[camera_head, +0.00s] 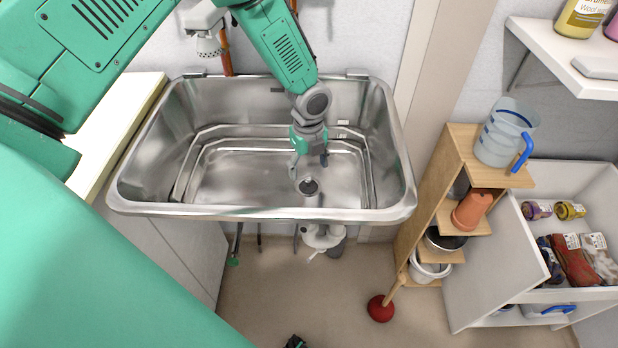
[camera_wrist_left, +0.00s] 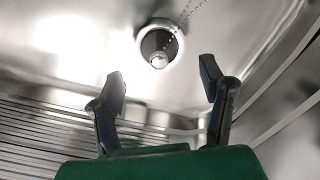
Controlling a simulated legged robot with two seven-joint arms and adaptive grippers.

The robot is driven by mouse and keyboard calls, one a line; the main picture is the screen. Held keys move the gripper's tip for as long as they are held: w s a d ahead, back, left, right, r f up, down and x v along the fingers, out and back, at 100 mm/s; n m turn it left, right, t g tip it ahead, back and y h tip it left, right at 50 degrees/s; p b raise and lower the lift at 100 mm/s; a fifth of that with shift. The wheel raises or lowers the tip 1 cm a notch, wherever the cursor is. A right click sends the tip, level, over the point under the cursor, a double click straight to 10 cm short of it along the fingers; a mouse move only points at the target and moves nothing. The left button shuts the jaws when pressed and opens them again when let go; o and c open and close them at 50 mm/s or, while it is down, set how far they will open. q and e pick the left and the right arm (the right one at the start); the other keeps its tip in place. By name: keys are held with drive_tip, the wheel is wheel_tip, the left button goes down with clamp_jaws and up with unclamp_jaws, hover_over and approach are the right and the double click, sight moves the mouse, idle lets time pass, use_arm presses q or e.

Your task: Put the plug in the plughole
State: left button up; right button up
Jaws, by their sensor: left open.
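The plughole (camera_head: 309,186) is in the floor of the steel basin (camera_head: 240,213), towards the front right. In the left wrist view its bright ring (camera_wrist_left: 180,42) surrounds a dark round centre. A shiny metal knob (camera_wrist_left: 159,61), seemingly the top of the plug, shows at the ring's lower edge. A bead chain (camera_wrist_left: 190,14) runs from the top towards it. I cannot tell whether the plug is seated or only lies over the hole. My left gripper (camera_head: 309,167) points down above the plughole; its fingers (camera_wrist_left: 162,84) are open with nothing between them. My right gripper is not in view.
The basin walls and front rim enclose my left gripper. A tap (camera_head: 208,45) is at the back left. A wooden shelf (camera_head: 440,185) with a jug (camera_head: 505,135) and pots stands on the right, beside an open drawer (camera_head: 590,195). A plunger (camera_head: 380,308) stands on the floor.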

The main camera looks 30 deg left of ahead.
sight(309, 176)
use_arm(q)
wheel_tip(309, 176, up, 6)
drive_tip(key=shift+f, duration=0.1)
idle(0.6)
